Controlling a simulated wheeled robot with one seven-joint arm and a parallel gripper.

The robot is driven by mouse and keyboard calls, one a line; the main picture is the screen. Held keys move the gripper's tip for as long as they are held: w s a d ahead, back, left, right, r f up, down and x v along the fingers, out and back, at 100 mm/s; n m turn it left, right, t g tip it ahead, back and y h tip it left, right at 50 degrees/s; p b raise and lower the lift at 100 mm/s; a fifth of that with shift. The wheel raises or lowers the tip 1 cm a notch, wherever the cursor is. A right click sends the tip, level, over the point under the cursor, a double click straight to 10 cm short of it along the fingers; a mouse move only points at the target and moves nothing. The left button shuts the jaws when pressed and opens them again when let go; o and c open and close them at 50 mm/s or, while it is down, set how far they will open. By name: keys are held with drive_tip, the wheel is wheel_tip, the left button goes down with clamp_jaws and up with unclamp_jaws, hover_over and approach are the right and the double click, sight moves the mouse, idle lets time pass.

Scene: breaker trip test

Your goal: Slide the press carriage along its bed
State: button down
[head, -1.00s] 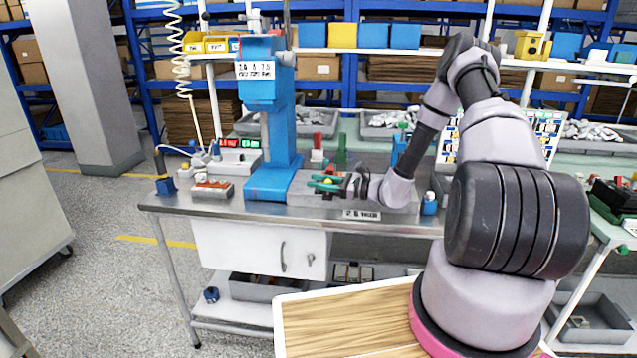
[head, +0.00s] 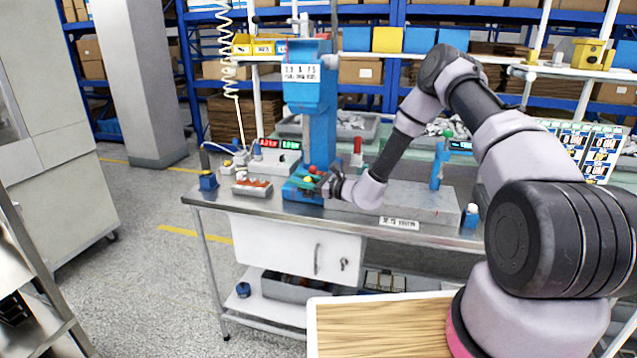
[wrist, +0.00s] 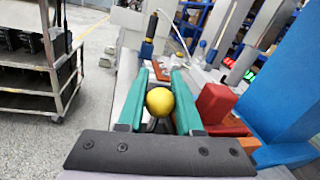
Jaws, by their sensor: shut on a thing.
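My gripper (head: 307,181) has teal fingers (wrist: 184,100) closed on either side of a yellow ball knob (wrist: 160,102). In the head view it is at the foot of the blue press (head: 317,130), near the left end of the long grey bed (head: 430,200). A red block (wrist: 215,104), apparently on the press carriage, stands just right of the fingers in the wrist view. It also shows small in the head view (head: 312,169). Most of the carriage is hidden by my gripper and wrist.
The red-topped fixture (head: 252,187) and red and green displays (head: 278,146) stand left of the press. A red post (head: 357,152) stands behind the bed. A blue post (head: 437,165) stands near its right end. A shelf cart (wrist: 38,75) stands across the floor.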

drive_tip(key=shift+s+x, duration=0.15)
drive_tip(key=shift+x, duration=0.7)
drive_tip(key=shift+s+x, duration=0.2)
drive_tip(key=shift+x, duration=0.7)
drive_tip(key=shift+a+r, duration=0.1)
drive_tip(key=shift+a, duration=0.15)
drive_tip(key=c, duration=0.9)
unclamp_jaws()
drive_tip(key=shift+o, duration=0.2)
drive_tip(key=v, duration=1)
drive_tip(key=shift+s+d, duration=0.15)
drive_tip(key=shift+d, duration=0.15)
